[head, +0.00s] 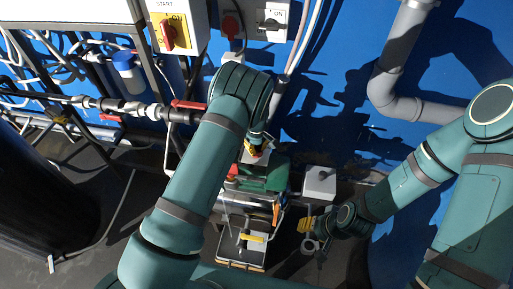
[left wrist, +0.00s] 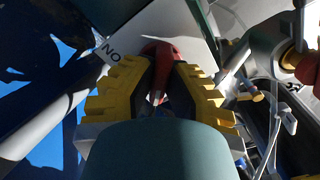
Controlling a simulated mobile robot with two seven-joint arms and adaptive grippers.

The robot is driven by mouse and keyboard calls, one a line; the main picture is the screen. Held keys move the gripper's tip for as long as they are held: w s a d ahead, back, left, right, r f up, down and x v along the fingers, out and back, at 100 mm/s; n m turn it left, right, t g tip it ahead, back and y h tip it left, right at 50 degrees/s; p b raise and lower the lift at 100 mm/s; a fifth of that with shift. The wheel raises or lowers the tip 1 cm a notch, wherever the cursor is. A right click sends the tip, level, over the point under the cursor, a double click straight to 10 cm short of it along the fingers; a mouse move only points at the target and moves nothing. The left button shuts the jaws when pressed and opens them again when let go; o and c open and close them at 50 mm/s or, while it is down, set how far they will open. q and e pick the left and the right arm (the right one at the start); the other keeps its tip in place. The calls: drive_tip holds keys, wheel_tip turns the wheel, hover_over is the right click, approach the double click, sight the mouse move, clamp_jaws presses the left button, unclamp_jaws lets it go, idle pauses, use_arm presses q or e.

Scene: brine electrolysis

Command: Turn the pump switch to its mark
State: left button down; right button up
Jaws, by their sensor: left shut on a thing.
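My left gripper (head: 257,148) is low in the middle of the head view, partly hidden behind its own wrist. In the left wrist view its yellow ridged fingers (left wrist: 163,80) are closed on a red switch handle (left wrist: 160,50). The handle stands on a pale panel with an "ON" label (left wrist: 108,50), upside down in this view. I take this to be the pump switch; its mark and exact angle are not clear. My right gripper (head: 306,226), with yellow fingers, is apart at the lower right; I cannot tell how wide it is.
A green housing (head: 265,176) sits below my left gripper. A grey box (head: 319,182) is to its right. Wall boxes with a red-on-yellow switch (head: 172,32) and a grey switch (head: 272,22) are above. Pipes with red-handled valves (head: 188,104) run at left; a grey pipe (head: 393,75) is at right.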

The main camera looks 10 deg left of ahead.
sight(256, 147)
use_arm(q)
drive_tip(key=shift+s+f, duration=0.1)
drive_tip(key=c, duration=1)
unclamp_jaws()
wheel_tip(256, 147, up, 12)
drive_tip(key=shift+r, duration=0.1)
